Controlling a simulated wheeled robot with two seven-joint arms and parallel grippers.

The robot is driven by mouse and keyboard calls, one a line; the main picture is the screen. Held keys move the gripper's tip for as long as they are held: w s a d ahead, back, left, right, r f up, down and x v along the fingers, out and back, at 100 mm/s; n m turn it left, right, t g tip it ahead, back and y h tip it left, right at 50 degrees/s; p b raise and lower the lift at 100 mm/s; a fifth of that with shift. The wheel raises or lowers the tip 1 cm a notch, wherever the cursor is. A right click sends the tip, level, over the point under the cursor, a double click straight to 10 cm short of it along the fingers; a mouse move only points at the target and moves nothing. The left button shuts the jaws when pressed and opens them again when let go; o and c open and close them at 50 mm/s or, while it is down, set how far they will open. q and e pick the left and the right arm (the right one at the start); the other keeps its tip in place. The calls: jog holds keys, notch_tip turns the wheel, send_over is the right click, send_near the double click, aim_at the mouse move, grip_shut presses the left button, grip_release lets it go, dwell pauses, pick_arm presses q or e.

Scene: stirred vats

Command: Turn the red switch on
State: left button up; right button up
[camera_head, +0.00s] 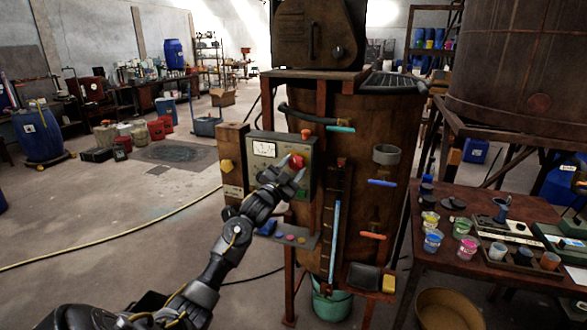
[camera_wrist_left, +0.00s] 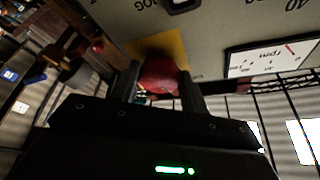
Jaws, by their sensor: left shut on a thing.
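The red switch (camera_head: 296,161) sits on the right part of a grey-green control panel (camera_head: 262,150) fixed to a rusty brown vat (camera_head: 365,115). My left gripper (camera_head: 289,172) reaches up to it from the lower left. In the left wrist view the red switch (camera_wrist_left: 160,76) lies between the two fingers of my left gripper (camera_wrist_left: 165,88), in front of a yellow plate (camera_wrist_left: 158,48). The fingers are shut on it. Which way the switch is turned cannot be told. My right gripper is not in view.
A white dial (camera_head: 264,149) is on the panel left of the switch. A brown box with a yellow knob (camera_head: 227,166) juts out at the panel's left. A table (camera_head: 455,255) with paint pots stands at the right. The floor at the left is open, crossed by a yellow hose (camera_head: 110,247).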

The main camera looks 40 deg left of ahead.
pick_arm(q)
jog(key=m+h, duration=0.1)
jog(key=m, duration=0.2)
jog(key=m+g+h, duration=0.1)
jog(key=m, duration=0.3)
jog(key=shift+a+r+g+h, duration=0.15)
jog(key=shift+r+g+h, duration=0.05)
jog(key=shift+g+h, duration=0.1)
jog(key=m+g, duration=0.1)
jog(key=m, duration=0.2)
jog(key=shift+r+h, duration=0.1)
jog(key=shift+h, duration=0.2)
jog(key=shift+m+g+p, duration=0.3)
jog(key=shift+m+g, duration=0.2)
jog(key=shift+m, duration=0.8)
jog(key=o, duration=1)
jog(key=shift+s, duration=0.15)
